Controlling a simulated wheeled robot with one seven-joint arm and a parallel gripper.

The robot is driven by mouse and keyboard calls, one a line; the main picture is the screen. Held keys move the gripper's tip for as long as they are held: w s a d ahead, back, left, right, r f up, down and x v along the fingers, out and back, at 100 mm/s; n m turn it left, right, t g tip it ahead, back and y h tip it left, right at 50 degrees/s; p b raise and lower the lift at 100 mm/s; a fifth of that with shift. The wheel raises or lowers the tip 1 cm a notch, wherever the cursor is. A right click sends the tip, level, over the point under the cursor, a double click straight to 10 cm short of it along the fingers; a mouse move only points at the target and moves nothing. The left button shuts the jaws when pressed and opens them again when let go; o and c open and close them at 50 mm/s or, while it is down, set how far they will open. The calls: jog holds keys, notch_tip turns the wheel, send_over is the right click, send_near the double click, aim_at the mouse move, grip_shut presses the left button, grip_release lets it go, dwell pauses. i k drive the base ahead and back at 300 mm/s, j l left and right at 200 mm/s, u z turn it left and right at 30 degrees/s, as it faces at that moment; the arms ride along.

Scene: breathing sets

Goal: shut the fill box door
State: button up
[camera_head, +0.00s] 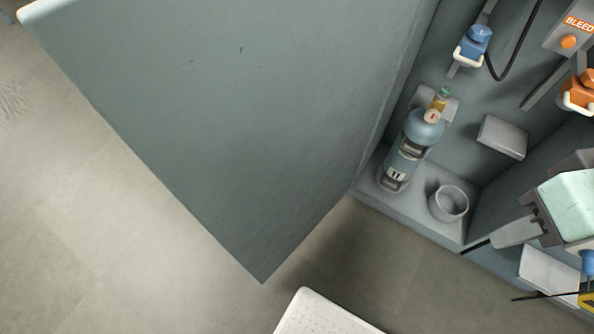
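The fill box door (230,120) is a large blue-grey panel that stands wide open, swung out to the left of the box. Its right edge meets the box's left side. A white bar (45,8) runs along its far end at the top left. The open fill box (450,225) shows its inside at the right. A blue-grey cylinder (408,150) marked 11 stands in it at a tilt in the picture, with a grey cup (448,203) beside it.
Inside the box are a blue valve (474,45), an orange valve (580,92) and a BLEED block (572,32). A mint-green device (568,205) is at the right edge. A white perforated surface (325,316) shows at the bottom. The floor (100,215) left of the door looks clear.

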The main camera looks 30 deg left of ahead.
aim_at(259, 117)
jog(key=k+j, duration=0.8)
jog(key=j, duration=0.6)
jog(key=k+j, duration=0.15)
jog(key=j, duration=0.5)
jog(key=z, duration=0.05)
